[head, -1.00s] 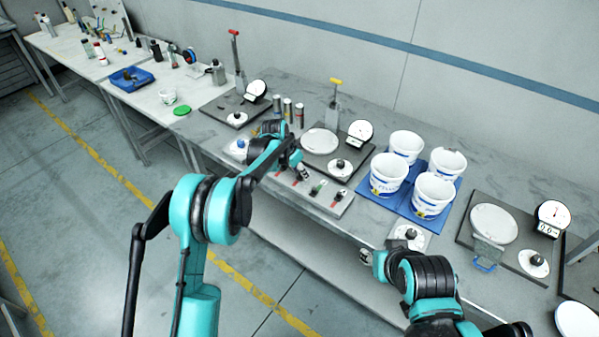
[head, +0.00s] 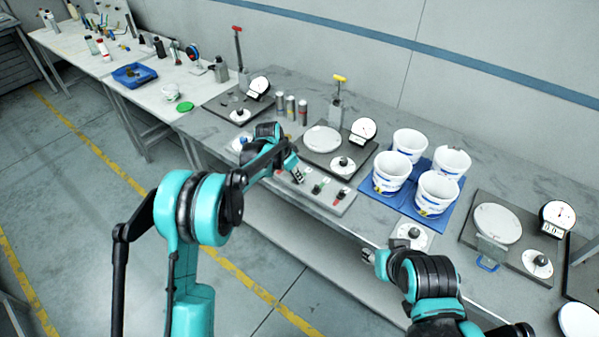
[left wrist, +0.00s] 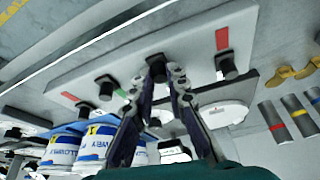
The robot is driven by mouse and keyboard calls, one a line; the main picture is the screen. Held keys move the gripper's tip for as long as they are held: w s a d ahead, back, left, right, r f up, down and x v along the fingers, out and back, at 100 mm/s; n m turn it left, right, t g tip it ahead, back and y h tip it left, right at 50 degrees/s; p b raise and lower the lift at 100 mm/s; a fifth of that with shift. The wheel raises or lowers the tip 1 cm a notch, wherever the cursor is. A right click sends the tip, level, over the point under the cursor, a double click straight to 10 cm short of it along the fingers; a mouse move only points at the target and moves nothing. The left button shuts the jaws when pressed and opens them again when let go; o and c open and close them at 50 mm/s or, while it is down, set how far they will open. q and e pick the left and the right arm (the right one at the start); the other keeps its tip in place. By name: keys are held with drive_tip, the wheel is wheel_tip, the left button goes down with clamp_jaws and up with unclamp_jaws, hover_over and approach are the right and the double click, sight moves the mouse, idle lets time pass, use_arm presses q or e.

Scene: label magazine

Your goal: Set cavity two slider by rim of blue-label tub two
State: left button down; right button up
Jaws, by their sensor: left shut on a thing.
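The slider panel (head: 345,205) is a pale strip at the bench front with black knobs beside red and green marks. It fills the upper middle of the left wrist view (left wrist: 195,45). My left gripper (head: 298,177) is over its left part. In the left wrist view its fingers (left wrist: 168,78) are shut on a black slider knob (left wrist: 157,66). White tubs stand on a blue mat: front left (head: 388,178), front right (head: 433,200), back left (head: 408,148), back right (head: 451,163). Their labels show blue and yellow; the numbering cannot be read. My right gripper (head: 371,257) is by the bench's front edge, its jaws unclear.
A scale plate (head: 322,139) and dial (head: 363,130) stand behind the panel. Several grey cylinders (head: 291,106) are further back. Another scale plate (head: 497,222) and dial (head: 557,216) stand at the right. The grey bench strip behind the tubs is clear.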

use_arm(q)
drive_tip(key=c, duration=1.5)
unclamp_jaws()
drive_tip(key=shift+s+a, duration=0.1)
drive_tip(key=shift+s, duration=0.05)
drive_tip(key=v, duration=1.2)
drive_tip(key=shift+r, duration=0.1)
